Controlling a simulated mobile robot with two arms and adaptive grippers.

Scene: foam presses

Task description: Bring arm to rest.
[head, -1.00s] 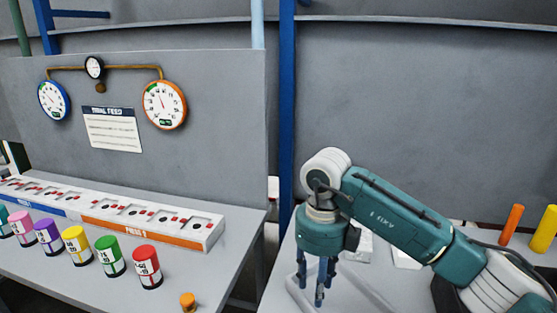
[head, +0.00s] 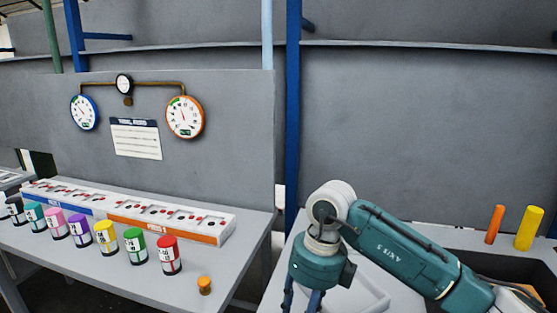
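One teal and white arm, my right arm, comes in from the lower right. Its gripper (head: 303,300) points down over the right table (head: 380,262), above or in front of a pale tray (head: 372,296). The blue fingers are cut off by the bottom edge of the picture, so their tips are hidden. I see nothing held in the part that shows. My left arm and gripper are not in view.
The left table (head: 60,262) bears a white press panel (head: 215,231), a row of coloured cans including a red one (head: 169,256), and a small orange piece (head: 204,285). Orange (head: 494,224) and yellow (head: 529,228) cylinders stand at the right. A gap separates the tables.

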